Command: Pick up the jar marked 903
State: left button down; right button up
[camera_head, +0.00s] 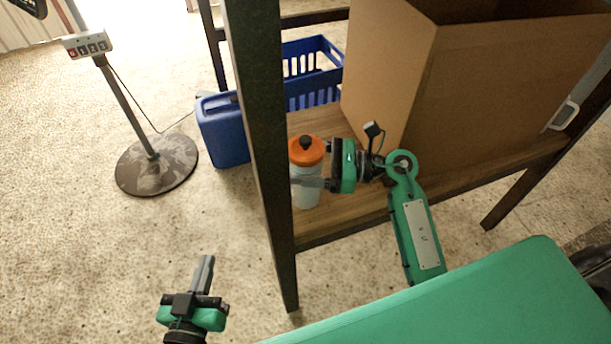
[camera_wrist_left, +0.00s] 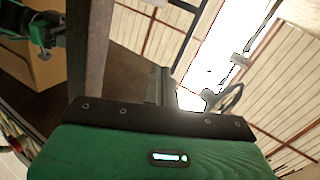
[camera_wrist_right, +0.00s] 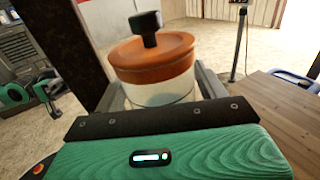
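A whitish jar (camera_head: 306,196) with an orange lid and black knob stands upright at the shelf's left side, just behind the dark front post. My right gripper (camera_head: 308,182) reaches in from the right, with its fingers across the jar's body below the lid. In the right wrist view, the jar (camera_wrist_right: 160,92) fills the space between the fingers, which lie against both sides. No number is readable on it. Whether its base touches the shelf is unclear. My left gripper (camera_head: 206,268) is low over the floor at left, empty, its fingers together.
The dark rack post (camera_head: 262,130) is close beside the jar. A large cardboard box (camera_head: 480,100) fills the shelf's right side. A blue crate (camera_head: 312,98) and blue container (camera_head: 222,135) are behind left. A stand with a display (camera_head: 88,44) is at far left. Open floor lies between.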

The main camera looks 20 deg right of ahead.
jog(key=c, duration=1.4)
jog(key=shift+o, duration=0.2)
jog(key=shift+r, duration=0.1)
